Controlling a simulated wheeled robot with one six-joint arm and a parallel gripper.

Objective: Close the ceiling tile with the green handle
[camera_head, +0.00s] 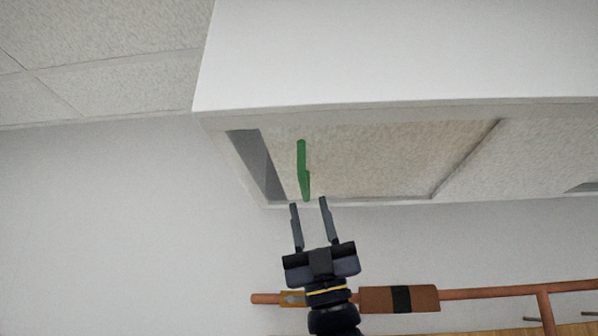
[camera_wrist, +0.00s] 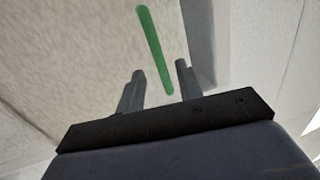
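The ceiling tile (camera_head: 370,160) is a speckled beige panel in the ceiling frame, with a dark gap (camera_head: 256,165) along its left side in the head view. The green handle (camera_head: 303,170) is a thin bar on the tile near that gap. My gripper (camera_head: 308,201) is below the near end of the handle, with its two fingers apart and pointing up at it. In the wrist view the handle (camera_wrist: 154,50) runs down toward the space between the open fingertips (camera_wrist: 160,68). I cannot tell whether the fingers touch it.
A copper pipe (camera_head: 480,291) with a brown, black-banded section (camera_head: 400,299) runs along the wall behind my arm. A white boxed ceiling edge (camera_head: 400,50) hangs in front of the tile. Other ceiling tiles (camera_head: 110,50) are at upper left. The wall area at left is clear.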

